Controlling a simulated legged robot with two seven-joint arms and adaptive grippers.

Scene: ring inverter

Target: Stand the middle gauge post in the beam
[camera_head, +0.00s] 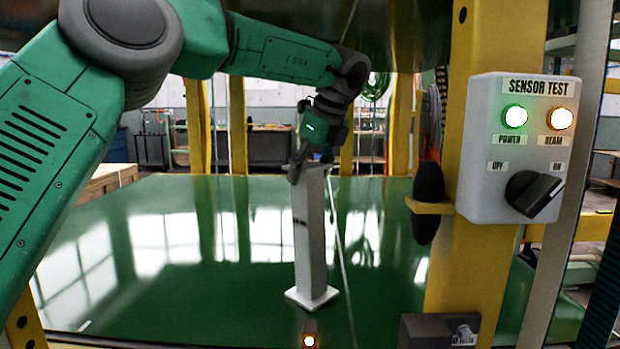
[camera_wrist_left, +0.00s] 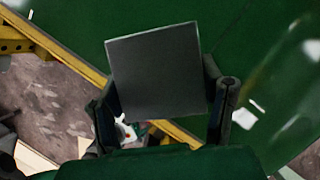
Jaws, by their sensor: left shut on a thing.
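A pale grey gauge post (camera_head: 311,240) with a square white foot (camera_head: 312,298) is near upright over the green table. I cannot tell whether the foot touches the table. My left gripper (camera_head: 313,168) is shut on the top of the post. In the left wrist view the post's flat square grey end (camera_wrist_left: 158,72) sits between the two fingers of my left gripper (camera_wrist_left: 165,100). A small sensor with a lit amber lamp (camera_head: 309,340) is just in front of the foot. The beam itself is not clearly visible. My right gripper is not in view.
The green table (camera_head: 180,270) is glossy and mostly clear. A yellow column (camera_head: 480,255) at the right carries the grey SENSOR TEST box (camera_head: 525,150), with its green POWER lamp and amber BEAM lamp lit. A dark box (camera_head: 440,330) is low on the column.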

